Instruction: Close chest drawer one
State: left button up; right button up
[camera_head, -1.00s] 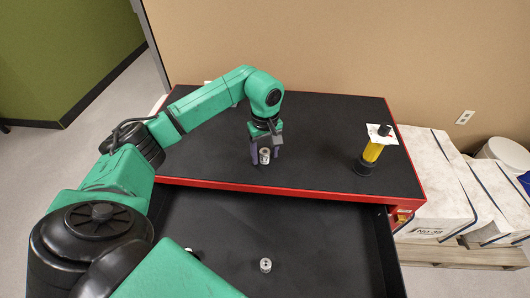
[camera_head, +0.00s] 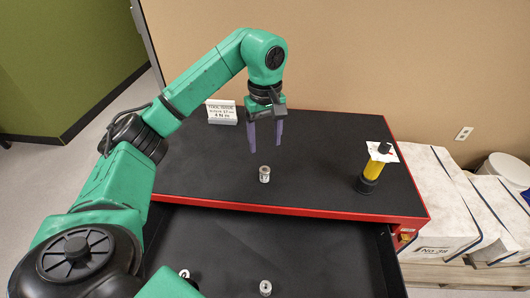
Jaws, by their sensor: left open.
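The red chest (camera_head: 400,214) has a black top, and its top drawer (camera_head: 330,246) is pulled out toward me, with a dark interior. In the drawer lie a small metal cylinder (camera_head: 265,288) and another small round metal piece (camera_head: 185,273), partly beside my arm. A similar metal cylinder (camera_head: 264,174) stands on the chest top near its front edge. My left gripper (camera_head: 265,146) is open and empty, fingers pointing down, above and behind that cylinder. My right gripper is not in view. The drawer's front panel is out of the picture.
A yellow and black tool (camera_head: 373,172) with a white card stands at the right of the chest top. A white sign (camera_head: 221,112) stands at the back left. White wrapped blocks (camera_head: 436,208) sit on a pallet to the right.

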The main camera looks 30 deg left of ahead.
aim_at(227, 253)
jog(key=k, duration=2)
